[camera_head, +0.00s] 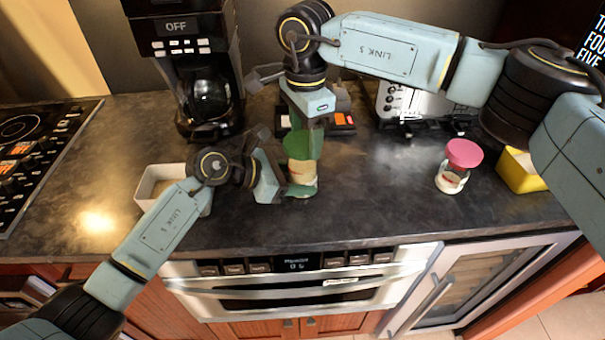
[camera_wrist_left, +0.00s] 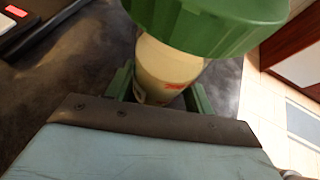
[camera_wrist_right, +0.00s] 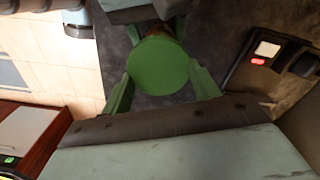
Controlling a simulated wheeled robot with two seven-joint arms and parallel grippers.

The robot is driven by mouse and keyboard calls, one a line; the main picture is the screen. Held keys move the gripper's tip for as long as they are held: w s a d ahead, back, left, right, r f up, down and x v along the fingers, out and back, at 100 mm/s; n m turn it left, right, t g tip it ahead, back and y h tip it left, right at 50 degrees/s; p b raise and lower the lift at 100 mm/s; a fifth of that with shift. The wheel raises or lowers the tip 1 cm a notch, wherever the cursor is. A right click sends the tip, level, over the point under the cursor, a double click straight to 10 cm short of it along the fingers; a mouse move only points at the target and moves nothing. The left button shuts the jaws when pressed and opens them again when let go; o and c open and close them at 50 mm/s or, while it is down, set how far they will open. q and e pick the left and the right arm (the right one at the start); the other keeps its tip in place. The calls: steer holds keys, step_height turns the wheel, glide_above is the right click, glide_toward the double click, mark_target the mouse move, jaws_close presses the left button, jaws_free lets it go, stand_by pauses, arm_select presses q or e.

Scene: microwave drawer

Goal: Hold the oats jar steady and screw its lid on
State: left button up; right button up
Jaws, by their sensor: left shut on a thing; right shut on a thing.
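The oats jar (camera_head: 302,172) is a pale, cream-coloured jar standing on the dark counter; it also shows in the left wrist view (camera_wrist_left: 165,72). Its green lid (camera_head: 298,146) sits over the jar's mouth, and shows in the left wrist view (camera_wrist_left: 215,22) and from above in the right wrist view (camera_wrist_right: 158,66). My left gripper (camera_head: 290,188) is shut on the jar's body from the left. My right gripper (camera_head: 305,135) comes down from above and is shut on the lid. Whether the threads are engaged is hidden.
A white open box (camera_head: 150,186) stands left of the jar, behind my left forearm. A pink-lidded jar (camera_head: 463,155) and a yellow container (camera_head: 520,172) stand to the right. A coffee maker (camera_head: 190,60) and a toaster (camera_head: 425,105) stand at the back. The counter's middle right is clear.

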steer(key=shift+f, duration=1.2)
stand_by(3.6)
arm_select(q)
steer(key=shift+o, duration=1.1)
steer(key=c, duration=0.7)
steer(key=shift+c, duration=0.8)
arm_select(e)
steer(key=o, duration=1.1)
